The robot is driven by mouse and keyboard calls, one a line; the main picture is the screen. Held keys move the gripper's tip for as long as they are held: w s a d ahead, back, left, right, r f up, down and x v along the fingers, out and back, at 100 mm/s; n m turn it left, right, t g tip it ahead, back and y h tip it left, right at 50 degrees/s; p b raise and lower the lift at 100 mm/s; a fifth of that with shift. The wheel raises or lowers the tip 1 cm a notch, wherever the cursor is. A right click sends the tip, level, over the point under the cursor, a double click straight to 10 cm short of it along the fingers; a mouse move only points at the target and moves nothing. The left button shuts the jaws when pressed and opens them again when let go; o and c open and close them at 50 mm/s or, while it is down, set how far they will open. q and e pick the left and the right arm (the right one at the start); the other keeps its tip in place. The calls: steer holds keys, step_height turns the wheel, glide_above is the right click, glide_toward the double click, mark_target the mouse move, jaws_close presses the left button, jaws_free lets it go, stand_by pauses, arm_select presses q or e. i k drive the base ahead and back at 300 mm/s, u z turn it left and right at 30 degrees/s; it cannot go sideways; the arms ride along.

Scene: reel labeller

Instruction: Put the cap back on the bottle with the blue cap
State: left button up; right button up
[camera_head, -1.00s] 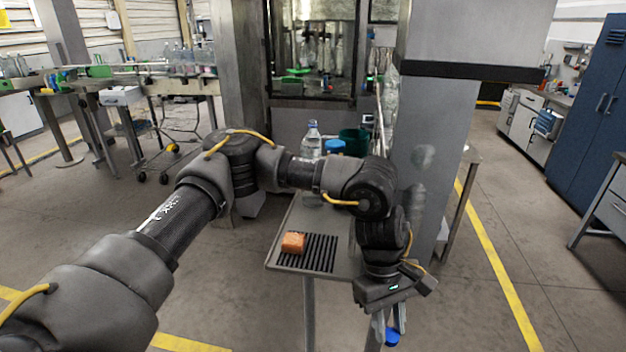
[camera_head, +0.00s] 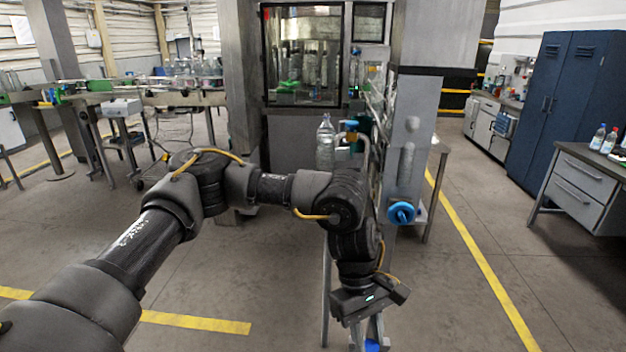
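My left gripper (camera_head: 366,334) points down at the bottom of the view, with a blue cap (camera_head: 372,345) between its fingertips; the cap is partly cut off by the picture edge. A clear bottle (camera_head: 326,143) stands upright beyond my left arm, in front of the machine; its lower part is hidden by the arm. Two small bottles (camera_head: 598,137) stand on the grey desk at the right, too small to tell their caps surely. My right gripper is not in view.
A grey column (camera_head: 425,110) with a blue round handle (camera_head: 402,213) stands just beyond my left gripper. The grey drawer desk (camera_head: 585,185) and blue cabinet (camera_head: 553,100) are at the right. The floor between column and desk is clear.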

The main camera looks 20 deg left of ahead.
mark_target(326, 133)
steer(key=u, duration=1)
steer(key=i, duration=0.7)
steer(key=u, duration=0.8)
steer(key=i, duration=0.9)
steer(key=z, duration=0.8)
steer(key=i, duration=0.9)
steer(key=z, duration=1.05)
